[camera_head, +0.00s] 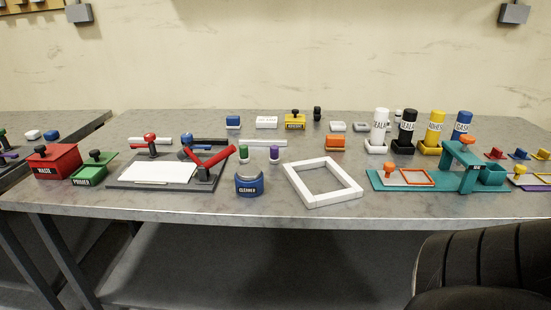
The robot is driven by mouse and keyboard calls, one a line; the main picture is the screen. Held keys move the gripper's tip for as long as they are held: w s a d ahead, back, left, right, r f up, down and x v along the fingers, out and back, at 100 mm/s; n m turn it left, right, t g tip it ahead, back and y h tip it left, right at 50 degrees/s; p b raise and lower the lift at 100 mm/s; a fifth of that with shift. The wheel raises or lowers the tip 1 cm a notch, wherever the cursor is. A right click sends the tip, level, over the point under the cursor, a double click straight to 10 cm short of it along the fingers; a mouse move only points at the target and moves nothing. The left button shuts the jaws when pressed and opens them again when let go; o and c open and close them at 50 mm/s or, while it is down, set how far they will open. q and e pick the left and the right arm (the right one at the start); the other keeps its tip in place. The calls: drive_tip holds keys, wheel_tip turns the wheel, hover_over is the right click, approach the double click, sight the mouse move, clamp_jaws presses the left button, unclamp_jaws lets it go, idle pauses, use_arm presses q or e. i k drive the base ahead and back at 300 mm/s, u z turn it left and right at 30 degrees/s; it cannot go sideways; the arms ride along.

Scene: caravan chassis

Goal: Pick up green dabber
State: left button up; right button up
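A small upright green dabber (243,154) stands on the grey workbench, left of the middle of the head view. It has a narrow green body. A similar purple dabber (274,155) stands just right of it, a small gap apart. The blue round pot (249,184) sits in front of the green dabber, nearer the bench's front edge. The end of a red lever (220,157) is close to the green dabber's left side. Neither of my grippers is in view.
A clamp plate with a white sheet (158,172) lies to the left, beside a green box (93,170) and a red box (54,161). A white square frame (308,198) lies right of the blue pot. Several bottles and a teal press (467,168) stand further right.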

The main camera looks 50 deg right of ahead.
sight(243, 157)
drive_tip(key=z, duration=1.05)
drive_tip(key=i, duration=0.35)
drive_tip(key=u, duration=0.2)
